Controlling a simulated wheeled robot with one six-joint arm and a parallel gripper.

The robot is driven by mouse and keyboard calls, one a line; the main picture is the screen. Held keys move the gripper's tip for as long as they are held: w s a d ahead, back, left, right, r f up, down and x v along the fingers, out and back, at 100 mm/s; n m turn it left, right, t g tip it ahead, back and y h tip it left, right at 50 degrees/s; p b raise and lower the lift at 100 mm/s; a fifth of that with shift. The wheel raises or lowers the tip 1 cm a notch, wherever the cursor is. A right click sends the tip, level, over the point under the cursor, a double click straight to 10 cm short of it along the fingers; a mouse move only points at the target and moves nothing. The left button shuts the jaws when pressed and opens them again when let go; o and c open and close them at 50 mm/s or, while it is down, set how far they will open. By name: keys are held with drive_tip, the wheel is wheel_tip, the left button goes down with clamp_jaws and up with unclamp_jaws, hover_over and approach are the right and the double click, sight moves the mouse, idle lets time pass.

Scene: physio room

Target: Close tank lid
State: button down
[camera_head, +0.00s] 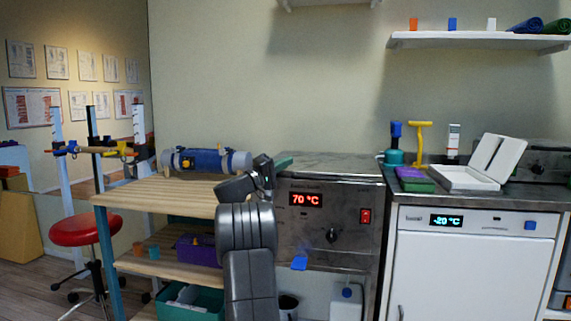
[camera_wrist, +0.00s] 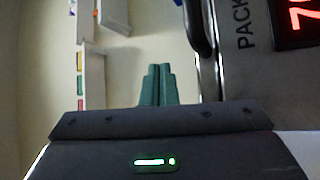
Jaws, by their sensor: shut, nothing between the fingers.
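The tank (camera_head: 345,198) is a steel box with a red 70 °C display, a dial and a red switch; its front with the display also shows in the wrist view (camera_wrist: 240,75). Its steel lid (camera_head: 335,165) looks flat across the top in the head view; I cannot tell whether it sits fully down. A dark curved bar (camera_wrist: 197,28), perhaps the lid's handle, runs along the tank edge in the wrist view. My gripper (camera_head: 284,161) has green fingers, shut and empty, at the tank's upper left front edge; they also show in the wrist view (camera_wrist: 158,72).
A wooden shelf cart (camera_head: 150,197) stands left of the tank, with a blue roll (camera_head: 205,160) on top. A white-fronted freezer unit (camera_head: 470,265) stands at right, with an open white case (camera_head: 465,180) on its counter. A red stool (camera_head: 85,230) is far left.

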drive_tip(key=p+v, duration=0.2)
drive_tip(key=v, duration=1.1)
drive_tip(key=shift+a, duration=0.25)
drive_tip(key=shift+s+f, duration=0.1)
drive_tip(key=shift+s, duration=0.05)
drive_tip(key=b+x, duration=0.2)
drive_tip(key=x, duration=1.2)
drive_tip(key=shift+a, duration=0.1)
